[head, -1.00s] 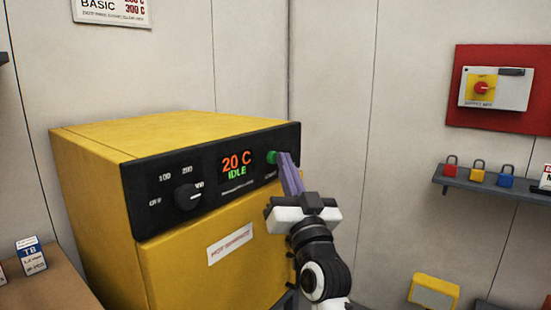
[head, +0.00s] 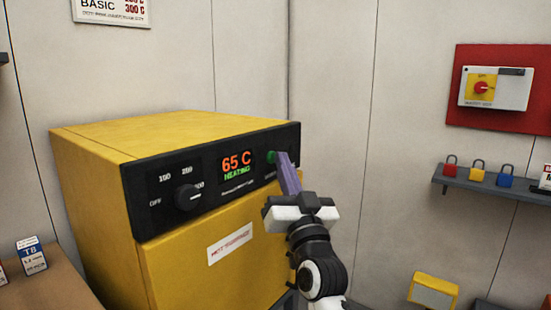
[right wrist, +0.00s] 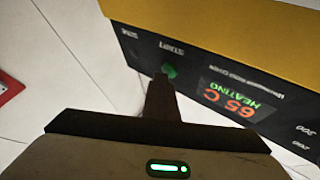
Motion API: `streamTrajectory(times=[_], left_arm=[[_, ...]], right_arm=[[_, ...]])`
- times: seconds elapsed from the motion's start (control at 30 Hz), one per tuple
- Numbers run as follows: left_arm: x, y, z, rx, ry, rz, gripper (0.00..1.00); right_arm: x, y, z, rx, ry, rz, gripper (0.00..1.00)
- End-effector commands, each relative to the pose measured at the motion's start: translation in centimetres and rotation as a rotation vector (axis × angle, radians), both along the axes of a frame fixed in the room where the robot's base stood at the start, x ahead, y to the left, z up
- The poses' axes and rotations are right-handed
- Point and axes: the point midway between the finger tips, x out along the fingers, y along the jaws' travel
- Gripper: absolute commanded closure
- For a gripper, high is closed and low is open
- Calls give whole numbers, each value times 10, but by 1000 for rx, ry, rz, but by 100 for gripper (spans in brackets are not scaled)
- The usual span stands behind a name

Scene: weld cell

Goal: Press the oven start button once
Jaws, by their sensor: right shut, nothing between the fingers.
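The yellow oven (head: 190,262) stands at the left centre with a black control panel on its upper front. Its display (head: 237,164) reads 65 C and HEATING. The green start button (head: 271,157) is at the panel's right end; it also shows in the right wrist view (right wrist: 169,71). My right gripper (head: 283,160) is shut and empty, its purple fingers pointing at the panel with their tips right by the button. I cannot tell whether they touch it. A black dial (head: 188,197) is on the panel's left. My left gripper is not in view.
A red board with a switch box (head: 495,88) hangs on the right wall. Below it, a shelf (head: 455,188) holds red, yellow and blue padlocks. A brown surface (head: 60,280) with small boxes is at lower left. A yellow-framed object (head: 434,291) is at lower right.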

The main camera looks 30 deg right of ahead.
Motion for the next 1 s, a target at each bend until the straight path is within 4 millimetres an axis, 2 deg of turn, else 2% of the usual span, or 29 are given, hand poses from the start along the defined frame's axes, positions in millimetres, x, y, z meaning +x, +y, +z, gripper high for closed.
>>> streamTrajectory(times=[0.3, 0.67, 1.0], left_arm=[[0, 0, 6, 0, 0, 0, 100], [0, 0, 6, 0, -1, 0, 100], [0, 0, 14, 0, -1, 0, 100]], right_arm=[[-15, -6, -1, 0, 3, 1, 100], [-17, -7, -1, 0, 2, 0, 100], [-47, -19, -1, -1, 3, 0, 100]])
